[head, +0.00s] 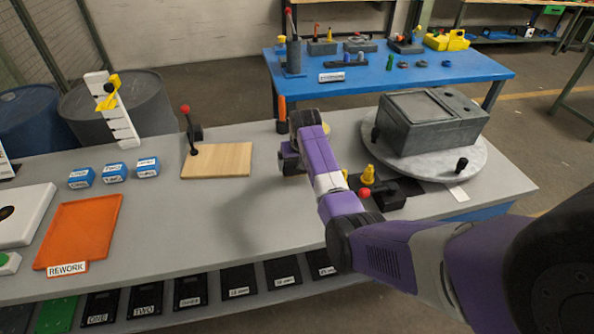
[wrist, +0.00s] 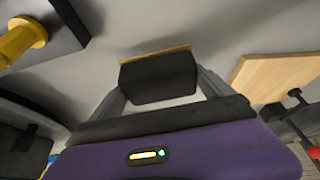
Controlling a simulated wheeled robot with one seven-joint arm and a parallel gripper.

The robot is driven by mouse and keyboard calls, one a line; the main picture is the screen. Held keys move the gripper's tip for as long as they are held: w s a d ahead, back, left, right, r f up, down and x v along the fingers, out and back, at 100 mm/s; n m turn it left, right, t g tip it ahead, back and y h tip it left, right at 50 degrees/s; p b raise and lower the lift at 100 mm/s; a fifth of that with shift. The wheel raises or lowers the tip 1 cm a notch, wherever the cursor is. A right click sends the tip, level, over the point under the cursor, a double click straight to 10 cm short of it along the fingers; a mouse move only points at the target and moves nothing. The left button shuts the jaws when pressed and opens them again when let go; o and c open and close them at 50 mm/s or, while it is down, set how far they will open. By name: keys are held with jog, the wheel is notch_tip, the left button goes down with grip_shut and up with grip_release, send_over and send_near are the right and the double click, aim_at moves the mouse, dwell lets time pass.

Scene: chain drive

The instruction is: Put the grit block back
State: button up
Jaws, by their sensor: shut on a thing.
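The grit block (wrist: 158,80) is a dark block with a thin tan layer along its far edge. It sits between the two fingers of my gripper (wrist: 160,88) in the wrist view, and the gripper is shut on it. In the head view my gripper (head: 290,158) is over the grey bench (head: 250,225), just right of the wooden board. The block is mostly hidden there by my purple arm, and I cannot tell its height above the bench.
The wooden board (head: 217,160) has a red-knobbed clamp (head: 188,130). A grey housing (head: 432,122) sits on a round turntable (head: 480,165) at right. A yellow-and-black fixture (head: 368,176) stands close right of my arm. Blue blocks (head: 114,172) and an orange REWORK tray (head: 82,228) lie left. Bench front centre is clear.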

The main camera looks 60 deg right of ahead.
aim_at(297, 171)
jog(key=shift+f, duration=1.95)
jog(key=shift+f, duration=0.1)
jog(key=o, duration=1)
jog(key=shift+o, duration=0.2)
jog(key=v, duration=1.2)
jog(key=shift+w+d, duration=0.1)
jog(key=shift+d, duration=0.05)
